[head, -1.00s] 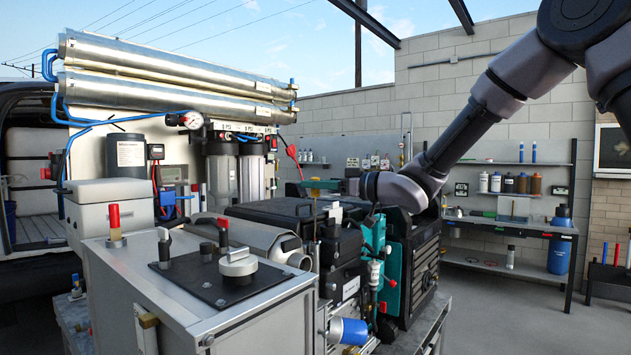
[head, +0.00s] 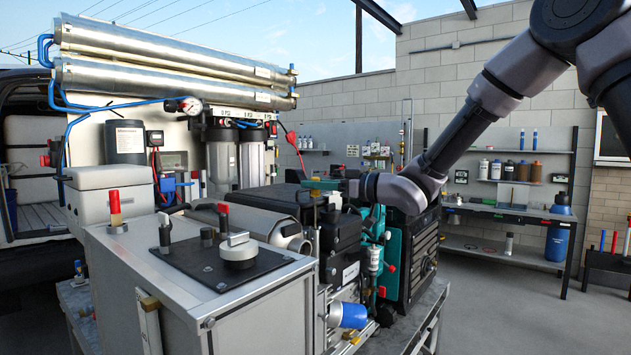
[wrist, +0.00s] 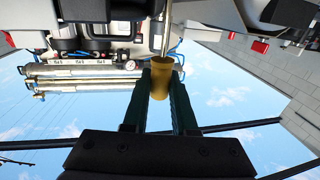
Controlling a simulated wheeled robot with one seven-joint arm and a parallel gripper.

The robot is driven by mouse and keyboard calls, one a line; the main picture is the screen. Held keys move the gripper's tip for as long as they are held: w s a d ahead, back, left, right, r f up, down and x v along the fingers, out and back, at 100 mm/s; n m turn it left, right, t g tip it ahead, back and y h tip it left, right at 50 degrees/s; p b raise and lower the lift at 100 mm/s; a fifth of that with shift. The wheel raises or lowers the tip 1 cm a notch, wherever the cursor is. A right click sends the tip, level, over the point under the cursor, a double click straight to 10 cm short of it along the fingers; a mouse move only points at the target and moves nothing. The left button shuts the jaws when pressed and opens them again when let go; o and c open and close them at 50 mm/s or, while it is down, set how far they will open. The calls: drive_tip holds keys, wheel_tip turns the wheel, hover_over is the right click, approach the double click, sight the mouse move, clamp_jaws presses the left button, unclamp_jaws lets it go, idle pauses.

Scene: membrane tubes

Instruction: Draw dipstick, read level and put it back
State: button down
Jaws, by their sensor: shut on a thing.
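My gripper (wrist: 160,78) is shut on a yellow-brown cylindrical grip, which I take to be the dipstick handle (wrist: 161,84). A thin metal rod (wrist: 166,38) runs from that handle toward the machinery in the upside-down wrist view. In the head view my gripper (head: 322,184) is small and reaches left over the dark engine unit (head: 338,243). No level mark is readable.
A grey metal tank with a black top plate (head: 190,268) stands at the front left. Silver membrane tubes (head: 170,75) and a pressure gauge (head: 190,106) are behind. A workbench (head: 510,212) with bottles is at the right. Open floor (head: 500,320) lies in front of it.

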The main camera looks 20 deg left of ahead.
sight(316, 216)
drive_tip(key=shift+f, duration=0.4)
drive_tip(key=shift+f, duration=3.6)
drive_tip(key=c, duration=0.6)
unclamp_jaws()
drive_tip(key=shift+d, duration=0.1)
drive_tip(key=d, duration=0.3)
drive_tip(key=s+d, duration=0.1)
drive_tip(key=d, duration=0.3)
drive_tip(key=s+d, duration=0.1)
drive_tip(key=d, duration=0.2)
drive_tip(key=shift+s+d, duration=0.1)
drive_tip(key=shift+d, duration=0.1)
